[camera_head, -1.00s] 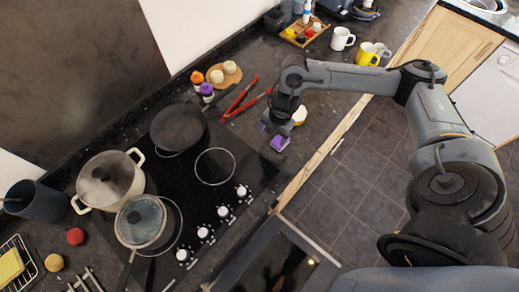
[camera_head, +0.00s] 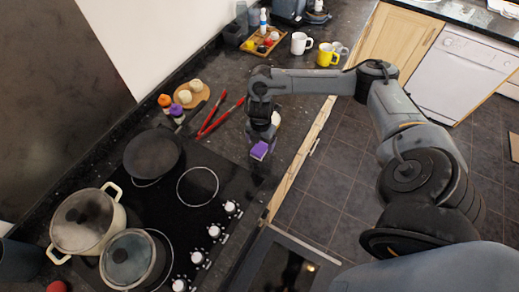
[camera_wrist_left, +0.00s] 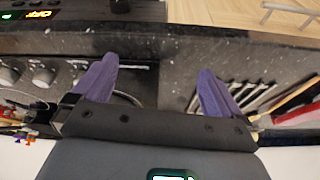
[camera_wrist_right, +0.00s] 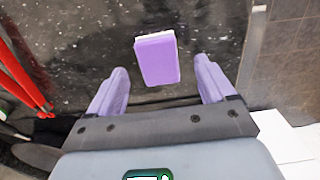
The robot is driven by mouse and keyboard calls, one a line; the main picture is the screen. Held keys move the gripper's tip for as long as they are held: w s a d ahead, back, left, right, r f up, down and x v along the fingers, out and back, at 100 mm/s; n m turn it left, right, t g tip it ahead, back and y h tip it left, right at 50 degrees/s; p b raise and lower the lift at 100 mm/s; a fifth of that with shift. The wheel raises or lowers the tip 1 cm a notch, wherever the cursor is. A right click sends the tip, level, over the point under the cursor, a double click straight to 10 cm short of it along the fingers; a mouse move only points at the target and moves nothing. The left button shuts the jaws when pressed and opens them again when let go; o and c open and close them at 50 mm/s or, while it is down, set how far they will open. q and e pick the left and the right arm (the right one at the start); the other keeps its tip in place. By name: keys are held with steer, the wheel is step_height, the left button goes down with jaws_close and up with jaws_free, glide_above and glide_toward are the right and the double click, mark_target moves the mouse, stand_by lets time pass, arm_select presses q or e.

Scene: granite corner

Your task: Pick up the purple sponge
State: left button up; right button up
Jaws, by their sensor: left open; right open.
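The purple sponge (camera_head: 260,151), with a pale edge, lies on the dark counter right of the hob. My right gripper (camera_head: 264,136) is right by it, and its fingers partly blend with it there. In the right wrist view the sponge (camera_wrist_right: 157,60) appears between the two open purple fingertips, with a gap on each side. Nothing is held. How high the fingers are above it I cannot tell. My left gripper (camera_wrist_left: 157,72) is open and empty over the counter by the hob; it is outside the head view.
A black hob (camera_head: 190,215) with a frying pan (camera_head: 152,153) and pots (camera_head: 87,222) lies left. Red-handled tongs (camera_head: 219,118) lie behind the sponge. A white mug (camera_head: 301,43) and yellow mug (camera_head: 327,54) stand farther back. The counter's wooden edge (camera_head: 301,158) runs close on the right.

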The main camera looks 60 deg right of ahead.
mark_target(259, 148)
steer(key=shift+a+f, duration=0.2)
steer(key=shift+f, duration=1)
steer(key=shift+w+f+p, duration=0.1)
steer(key=shift+f+p, duration=0.2)
steer(key=shift+f, duration=0.35)
steer(key=c, duration=1.2)
steer(key=shift+r, duration=0.15)
